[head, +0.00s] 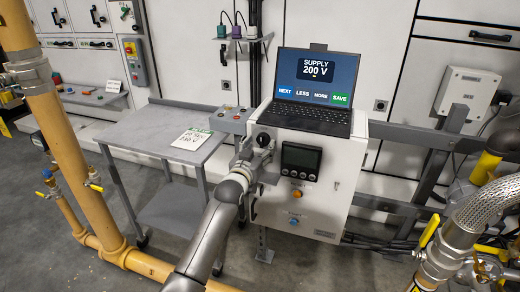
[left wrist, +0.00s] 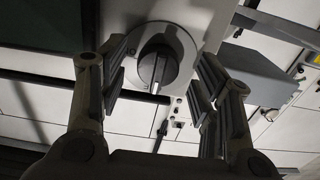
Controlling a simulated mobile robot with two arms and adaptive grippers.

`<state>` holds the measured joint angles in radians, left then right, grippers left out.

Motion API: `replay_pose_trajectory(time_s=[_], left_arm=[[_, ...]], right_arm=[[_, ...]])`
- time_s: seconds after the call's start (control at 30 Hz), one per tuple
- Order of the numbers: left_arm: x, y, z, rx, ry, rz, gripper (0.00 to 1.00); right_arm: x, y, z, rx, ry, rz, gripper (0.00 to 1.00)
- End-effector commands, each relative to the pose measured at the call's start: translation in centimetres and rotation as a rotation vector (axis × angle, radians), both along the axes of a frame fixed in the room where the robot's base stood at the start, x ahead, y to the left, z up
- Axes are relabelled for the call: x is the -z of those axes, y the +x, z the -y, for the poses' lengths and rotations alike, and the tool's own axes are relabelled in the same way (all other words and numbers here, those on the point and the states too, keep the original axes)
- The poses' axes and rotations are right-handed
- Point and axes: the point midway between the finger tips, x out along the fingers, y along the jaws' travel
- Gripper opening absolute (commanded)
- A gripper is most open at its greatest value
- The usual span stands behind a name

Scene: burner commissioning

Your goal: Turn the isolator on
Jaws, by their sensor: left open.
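The isolator is a round black rotary knob (head: 263,139) on a pale round plate at the upper left of the white control cabinet (head: 338,190). In the left wrist view the knob (left wrist: 158,68) shows close up, with a raised grip bar that runs nearly upright in that picture. My left gripper (head: 254,149) is at the front of the cabinet, close to the knob. In the left wrist view my left gripper (left wrist: 163,75) is open, with one finger to each side of the knob and gaps between. Whether the fingertips reach around it is unclear. My right gripper is not in view.
A laptop (head: 315,85) showing "SUPPLY 200 V" stands on the cabinet. A dark display (head: 301,158), with an orange button (head: 297,194) and a blue button (head: 294,221) below, is on its front. A grey trolley (head: 160,140) stands left. Yellow pipes (head: 57,125) rise at far left.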

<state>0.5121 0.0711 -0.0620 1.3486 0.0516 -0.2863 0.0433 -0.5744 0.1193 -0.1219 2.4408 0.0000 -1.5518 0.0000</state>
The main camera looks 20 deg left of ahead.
Motion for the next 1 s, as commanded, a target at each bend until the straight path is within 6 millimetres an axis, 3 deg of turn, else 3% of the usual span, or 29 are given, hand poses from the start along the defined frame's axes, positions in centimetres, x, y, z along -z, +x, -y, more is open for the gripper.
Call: replay_pose_trajectory(time_s=[0.47,0.8,1.0], left_arm=[[-0.06,0.97,0.08,0.001,0.000,0.001,0.57],[-0.04,0.95,0.07,0.001,0.000,0.001,0.14],[-0.08,0.95,0.06,0.001,0.015,0.001,0.14]], right_arm=[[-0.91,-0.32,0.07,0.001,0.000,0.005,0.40],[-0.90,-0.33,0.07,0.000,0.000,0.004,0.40],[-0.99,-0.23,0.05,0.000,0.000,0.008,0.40]])
